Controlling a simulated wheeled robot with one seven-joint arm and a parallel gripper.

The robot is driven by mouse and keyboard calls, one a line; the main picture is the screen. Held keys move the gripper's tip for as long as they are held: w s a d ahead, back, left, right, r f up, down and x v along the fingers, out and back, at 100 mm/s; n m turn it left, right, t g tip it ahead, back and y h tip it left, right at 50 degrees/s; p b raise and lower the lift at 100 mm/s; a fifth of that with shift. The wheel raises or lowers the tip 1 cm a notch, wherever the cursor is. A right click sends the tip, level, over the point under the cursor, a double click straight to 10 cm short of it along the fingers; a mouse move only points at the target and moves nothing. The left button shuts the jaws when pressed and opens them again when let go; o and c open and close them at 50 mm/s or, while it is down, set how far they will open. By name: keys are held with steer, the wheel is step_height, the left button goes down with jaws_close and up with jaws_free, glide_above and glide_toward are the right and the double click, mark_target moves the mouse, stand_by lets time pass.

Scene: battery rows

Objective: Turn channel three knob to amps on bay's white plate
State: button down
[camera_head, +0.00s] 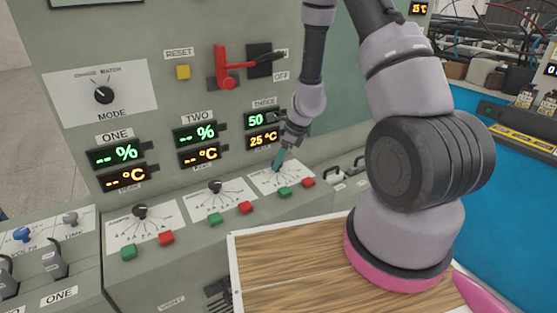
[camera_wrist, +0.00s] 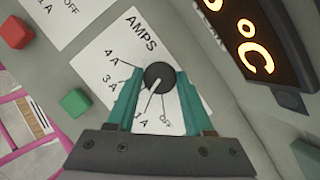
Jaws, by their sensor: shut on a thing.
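The channel three knob (camera_wrist: 158,76) is a round black dial with a white pointer on a white plate (camera_wrist: 112,42) printed AMPS, with marks including OFF, 1 A, 3 A and 4 A. In the wrist view the pointer aims down-left, roughly toward 1 A. My gripper (camera_wrist: 157,88) has teal fingers on either side of the knob, shut on it. In the head view my gripper (camera_head: 278,163) reaches down to the plate (camera_head: 292,176) below the display marked THREE (camera_head: 263,130), largely hiding the knob. That display reads 50 and 25 °C.
A green button (camera_head: 285,192) and a red button (camera_head: 308,182) sit in front of the plate. The channel two knob (camera_head: 215,187) and channel one knob (camera_head: 140,211) are to the left. A red lever (camera_head: 225,75) stands above. A wooden-topped surface (camera_head: 290,270) lies in front.

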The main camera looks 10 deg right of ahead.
steer(key=shift+s+m+t+h, duration=0.1)
steer(key=shift+m+t+h, duration=0.3)
steer(key=shift+m, duration=1.1)
steer(key=shift+c, duration=1.4)
jaws_free()
steer(key=shift+r, duration=0.1)
steer(key=v, duration=1)
steer(key=shift+s+r, duration=0.2)
steer(key=shift+s, duration=0.1)
steer(key=shift+d, duration=0.15)
